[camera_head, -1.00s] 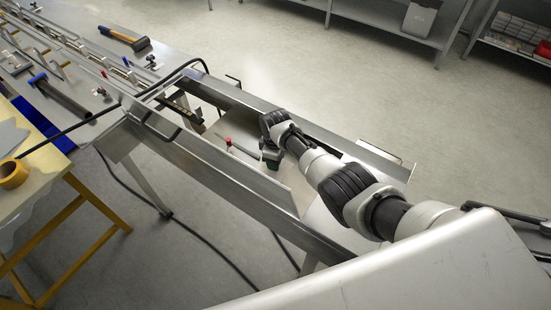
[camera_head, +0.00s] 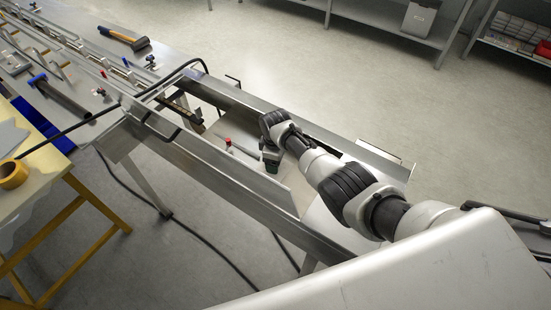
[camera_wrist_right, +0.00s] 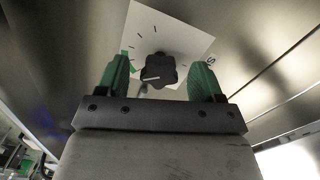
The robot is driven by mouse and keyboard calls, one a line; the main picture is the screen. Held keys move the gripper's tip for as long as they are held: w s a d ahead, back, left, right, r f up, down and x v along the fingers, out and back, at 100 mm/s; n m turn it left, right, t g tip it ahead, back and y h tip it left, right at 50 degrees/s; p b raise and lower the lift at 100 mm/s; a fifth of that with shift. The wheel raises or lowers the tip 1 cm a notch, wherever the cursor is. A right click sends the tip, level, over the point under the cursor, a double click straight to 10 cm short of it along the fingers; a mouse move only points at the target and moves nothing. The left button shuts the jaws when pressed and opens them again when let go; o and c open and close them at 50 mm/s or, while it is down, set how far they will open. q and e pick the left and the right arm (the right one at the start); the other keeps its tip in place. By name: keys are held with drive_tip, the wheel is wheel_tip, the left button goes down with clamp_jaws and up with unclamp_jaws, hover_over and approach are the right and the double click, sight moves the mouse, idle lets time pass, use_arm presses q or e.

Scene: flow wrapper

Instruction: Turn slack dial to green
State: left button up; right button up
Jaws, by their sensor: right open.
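The slack dial (camera_wrist_right: 158,70) is a dark lobed knob on a white plate (camera_wrist_right: 185,32) with tick marks, seen in the right wrist view. A pale pointer line on the knob lies nearly level. A small green mark (camera_wrist_right: 128,66) shows on the plate left of the knob. My right gripper (camera_wrist_right: 161,82) is open, with its green fingertips on either side of the knob and apart from it in the picture. In the head view my right gripper (camera_head: 271,158) reaches down inside the metal trough, and the dial is hidden there. My left gripper is not in view.
The long metal trough (camera_head: 225,172) has raised side walls close around my right arm. A red-topped lever (camera_head: 228,142) stands just left of the gripper. A black cable (camera_head: 180,72) arches over the machine. A table with yellow tape (camera_head: 13,174) is at left.

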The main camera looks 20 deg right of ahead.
drive_tip(key=shift+r, duration=0.1)
wheel_tip(320, 180, up, 11)
drive_tip(key=shift+f+p, duration=0.2)
drive_tip(key=shift+p, duration=0.15)
idle(0.5)
